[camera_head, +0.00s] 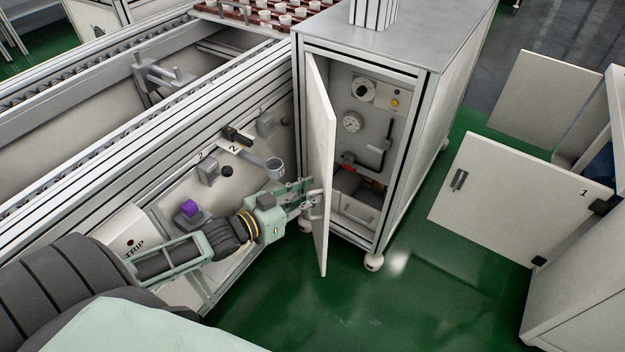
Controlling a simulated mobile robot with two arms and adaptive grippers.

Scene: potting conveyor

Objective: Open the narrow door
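The narrow door (321,150) of the grey cabinet stands open, swung out to the left and seen nearly edge-on. A pale handle (316,204) is on the door's left face. My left gripper (309,196) reaches in from the left, with its fingertips at this handle. The fingers overlap the handle, so I cannot tell whether they are closed on it. Inside the cabinet (435,75) I see a gauge (352,122), a dial, a yellow button, a black lever and a grey bin (355,209). My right gripper is not in view.
A conveyor frame (150,125) runs along the left, with a purple knob (190,208) and other fittings on its side panel. At the right another cabinet has an open door marked 1 (500,195). Green floor (430,290) is clear between them.

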